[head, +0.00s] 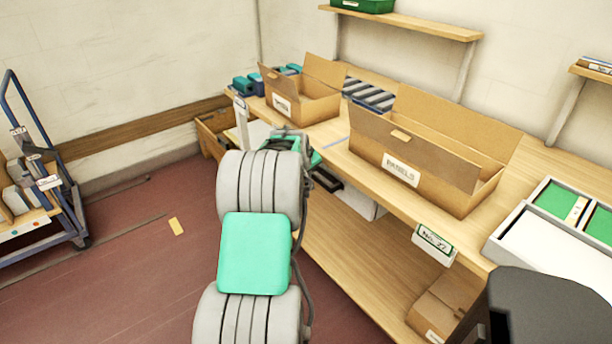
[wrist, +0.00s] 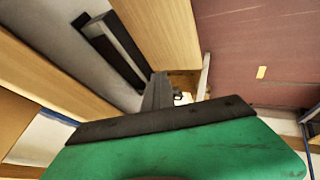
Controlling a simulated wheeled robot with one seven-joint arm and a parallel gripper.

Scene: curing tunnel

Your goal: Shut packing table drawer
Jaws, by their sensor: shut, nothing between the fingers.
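The packing table (head: 335,150) runs diagonally across the head view. Below its top is a pale grey drawer (head: 362,203), partly hidden by my arm. In the wrist view the grey drawer front (wrist: 65,45) carries a long dark handle (wrist: 118,52). I cannot tell how far the drawer stands out. My gripper (wrist: 160,92) is shut and empty, its fingertips close to the lower end of the handle in the picture. Whether they touch it is unclear. In the head view my arm reaches to the table's front edge and the fingertips are hard to make out.
On the table stand an open carton marked PANELS (head: 430,150), a smaller open carton (head: 300,95) and a white tray with green pieces (head: 560,235). A wooden bin (head: 212,135) stands by the far table end. A blue trolley (head: 40,190) is at left. The red floor between is mostly clear.

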